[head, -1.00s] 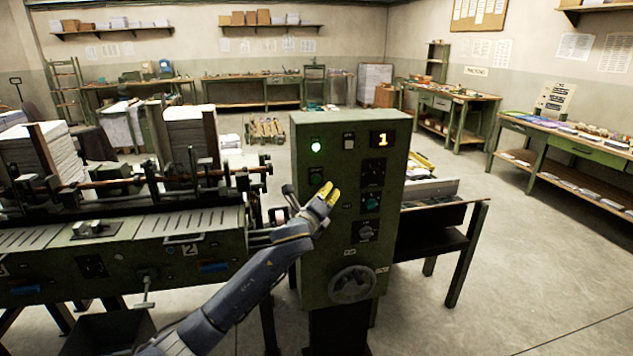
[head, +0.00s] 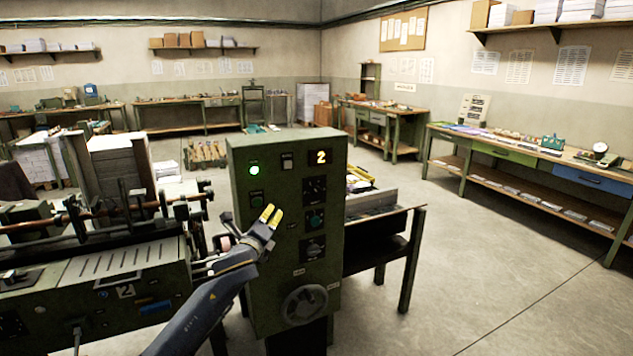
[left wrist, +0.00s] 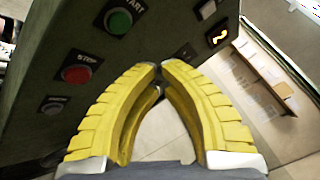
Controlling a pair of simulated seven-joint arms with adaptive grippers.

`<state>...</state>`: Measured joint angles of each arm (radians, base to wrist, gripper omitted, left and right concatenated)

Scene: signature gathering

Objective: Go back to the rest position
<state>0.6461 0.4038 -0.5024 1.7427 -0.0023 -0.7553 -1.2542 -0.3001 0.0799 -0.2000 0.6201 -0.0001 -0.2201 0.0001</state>
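My left gripper (head: 271,215) has yellow fingers and hovers in front of the left part of the green control cabinet (head: 240,290). In the left wrist view the fingertips (left wrist: 161,66) come together with nothing held between them. The green START button (left wrist: 119,21) and red STOP button (left wrist: 76,73) lie beyond the fingers, apart from them. In the head view a green lamp (head: 254,169) is lit and the display (head: 320,157) reads 2. My right gripper is not in view.
The gathering machine (head: 120,270) with paper stacks (head: 112,172) stands left of the cabinet, close to my left arm. A handwheel (head: 304,305) juts from the cabinet's lower front. A dark side table (head: 385,245) stands to its right. Open floor (head: 480,270) lies further right.

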